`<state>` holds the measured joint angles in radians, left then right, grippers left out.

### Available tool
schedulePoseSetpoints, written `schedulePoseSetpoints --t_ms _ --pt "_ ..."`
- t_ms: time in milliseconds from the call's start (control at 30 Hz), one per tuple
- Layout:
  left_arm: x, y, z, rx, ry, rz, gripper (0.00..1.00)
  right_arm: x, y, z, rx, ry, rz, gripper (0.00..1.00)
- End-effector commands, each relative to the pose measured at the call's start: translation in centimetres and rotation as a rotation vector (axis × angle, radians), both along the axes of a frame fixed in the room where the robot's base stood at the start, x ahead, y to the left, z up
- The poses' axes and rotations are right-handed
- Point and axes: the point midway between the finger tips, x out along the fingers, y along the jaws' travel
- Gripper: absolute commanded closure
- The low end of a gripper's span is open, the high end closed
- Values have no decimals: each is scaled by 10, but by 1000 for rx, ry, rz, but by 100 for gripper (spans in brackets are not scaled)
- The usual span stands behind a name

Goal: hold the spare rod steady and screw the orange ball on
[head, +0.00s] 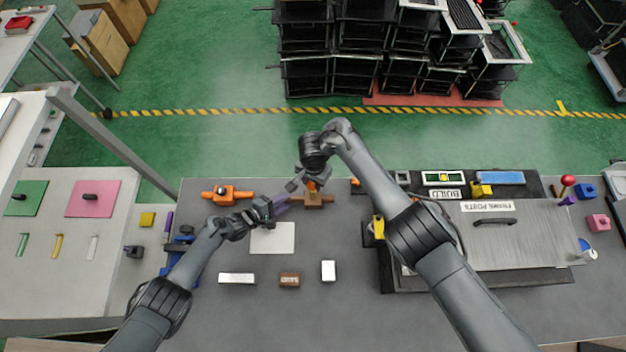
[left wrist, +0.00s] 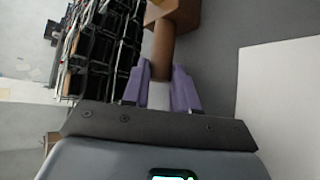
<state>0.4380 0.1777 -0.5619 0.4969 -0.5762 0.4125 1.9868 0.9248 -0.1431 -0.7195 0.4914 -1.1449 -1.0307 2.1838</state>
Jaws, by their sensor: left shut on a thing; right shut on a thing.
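The spare rod, brown, sticks out to the left of a brown block (head: 313,201) at the back middle of the table. In the left wrist view the rod (left wrist: 163,55) runs from the block (left wrist: 180,13) to between my purple fingers. My left gripper (head: 284,201) is shut on the rod, and a pale piece shows between the fingers. My right gripper (head: 312,181) is shut above the block from behind. Something orange shows at its tips; I cannot tell the orange ball apart from the fingers there.
An orange fixture (head: 227,193) stands at the left. A white sheet (head: 272,239) lies in front of the left gripper. A white bar (head: 237,278), a brown block (head: 289,280) and a white block (head: 328,270) lie nearer. A grey panel (head: 515,240) fills the right.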

Motion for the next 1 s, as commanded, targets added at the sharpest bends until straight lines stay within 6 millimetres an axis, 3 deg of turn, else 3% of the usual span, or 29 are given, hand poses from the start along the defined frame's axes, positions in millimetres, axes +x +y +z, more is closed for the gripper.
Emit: schedulePoseSetpoints --t_ms 1000 --pt "0 0 0 -1 -1 0 100 0 0 -15 1 2 0 90"
